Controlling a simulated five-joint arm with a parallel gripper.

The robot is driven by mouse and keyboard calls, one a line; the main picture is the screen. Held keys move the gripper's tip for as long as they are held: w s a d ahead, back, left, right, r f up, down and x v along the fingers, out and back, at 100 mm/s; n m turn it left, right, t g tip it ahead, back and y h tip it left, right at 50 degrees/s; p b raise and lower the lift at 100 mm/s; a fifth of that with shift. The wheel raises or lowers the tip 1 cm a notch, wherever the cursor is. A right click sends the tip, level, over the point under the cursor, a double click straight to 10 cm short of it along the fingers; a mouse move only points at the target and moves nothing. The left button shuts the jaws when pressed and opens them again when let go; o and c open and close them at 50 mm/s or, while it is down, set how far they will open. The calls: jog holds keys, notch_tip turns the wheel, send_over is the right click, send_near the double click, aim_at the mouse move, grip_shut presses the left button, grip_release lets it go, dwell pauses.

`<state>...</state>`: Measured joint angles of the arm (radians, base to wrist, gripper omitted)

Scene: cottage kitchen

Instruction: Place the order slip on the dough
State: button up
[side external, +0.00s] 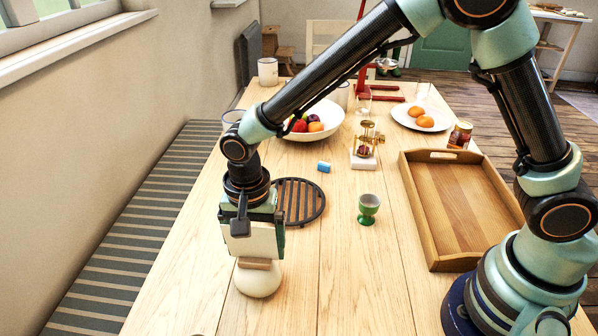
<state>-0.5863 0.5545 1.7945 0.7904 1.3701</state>
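The dough (257,282) is a smooth, pale, rounded lump on the wooden table, at the lower left of the side external view. My gripper (254,258) points down directly over it, its lower end at or very near the dough's top. A small flat tan piece (257,264) shows between the cream-coloured part of my gripper and the dough. It may be the order slip or part of the gripper; I cannot tell. No other slip is clearly visible. The fingertips are not distinct, so their opening is hidden.
A round dark trivet (299,203) lies just behind my gripper. A wooden tray (462,205) is further right. The table front of the egg cup is clear.

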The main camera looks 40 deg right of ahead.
notch_tip(320, 180, up, 12)
jog(key=s+d+r+n+t, duration=0.2)
jog(key=d+n, duration=0.1)
jog(key=d, duration=0.5)
jog(key=s+d+r+n+t, duration=0.1)
jog(key=s+d+r+n, duration=0.1)
jog(key=d, duration=0.5)
jog(key=s+d+r+n+t, duration=0.2)
jog(key=s+d+n, duration=0.1)
jog(key=d, duration=0.5)
jog(key=shift+d+r+n+t, duration=0.3)
jog(key=shift+d+r+n, duration=0.1)
jog(key=shift+n, duration=0.1)
